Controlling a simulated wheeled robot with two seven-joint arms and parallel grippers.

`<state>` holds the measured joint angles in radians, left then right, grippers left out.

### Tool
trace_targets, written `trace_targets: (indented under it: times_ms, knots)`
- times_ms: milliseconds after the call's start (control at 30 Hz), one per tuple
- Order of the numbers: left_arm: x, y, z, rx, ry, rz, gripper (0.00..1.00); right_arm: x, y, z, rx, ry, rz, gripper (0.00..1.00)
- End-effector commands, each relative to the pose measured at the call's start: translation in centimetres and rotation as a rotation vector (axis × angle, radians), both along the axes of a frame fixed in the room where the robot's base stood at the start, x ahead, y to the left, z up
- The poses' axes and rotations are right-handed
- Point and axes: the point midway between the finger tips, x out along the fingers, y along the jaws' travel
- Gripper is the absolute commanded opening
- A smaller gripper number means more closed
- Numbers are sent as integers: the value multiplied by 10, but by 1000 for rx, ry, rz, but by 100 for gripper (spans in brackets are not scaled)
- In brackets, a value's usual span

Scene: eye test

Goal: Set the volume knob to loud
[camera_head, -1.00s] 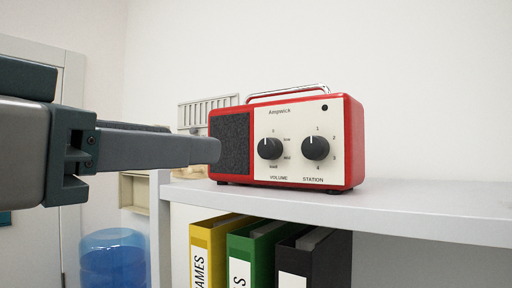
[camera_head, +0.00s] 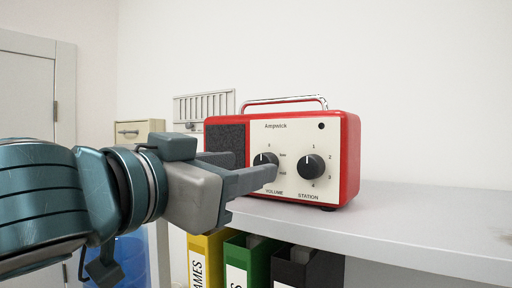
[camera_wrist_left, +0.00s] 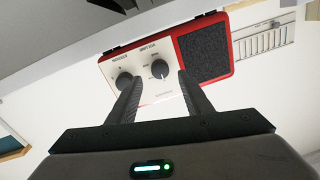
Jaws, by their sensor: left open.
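The red radio (camera_head: 352,160) stands on the grey shelf with its cream front panel facing me. Its black volume knob (camera_head: 265,158) has its white mark pointing up, near the 0. My left gripper (camera_head: 256,166) is open in front of the panel, and its near finger covers the knob's lower part and the loud label. In the left wrist view, which shows the radio upside down, the volume knob (camera_wrist_left: 159,69) appears between the two fingertips (camera_wrist_left: 157,78). I cannot tell whether they touch it. My right gripper is not in view.
The station knob (camera_head: 311,167) sits close to the right of the volume knob. The shelf (camera_head: 420,225) is clear to the right of the radio. Yellow (camera_head: 207,262), green (camera_head: 247,262) and black (camera_head: 308,268) binders stand below it. A carry handle (camera_head: 285,101) tops the radio.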

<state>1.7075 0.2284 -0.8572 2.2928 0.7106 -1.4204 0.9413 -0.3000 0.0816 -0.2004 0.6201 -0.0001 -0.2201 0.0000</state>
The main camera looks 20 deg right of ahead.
Motion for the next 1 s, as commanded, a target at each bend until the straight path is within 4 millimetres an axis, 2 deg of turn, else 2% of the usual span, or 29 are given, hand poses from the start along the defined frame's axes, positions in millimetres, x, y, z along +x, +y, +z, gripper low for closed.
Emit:
trace_targets:
  times_ms: [33,300,733,767,900,933,1000]
  knots:
    - [6,-7,4,2,3,1,46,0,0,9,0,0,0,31]
    - [26,-30,2,1,1,1,46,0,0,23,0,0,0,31]
    - [31,-35,0,0,-2,1,46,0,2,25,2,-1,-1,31]
    - [31,-35,0,0,-2,1,41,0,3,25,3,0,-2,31]
    - [31,-35,0,0,-2,1,8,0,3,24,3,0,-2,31]
    - [31,-35,0,0,-2,1,5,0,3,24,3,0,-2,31]
    - [31,-35,0,0,-2,1,5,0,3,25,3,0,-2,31]
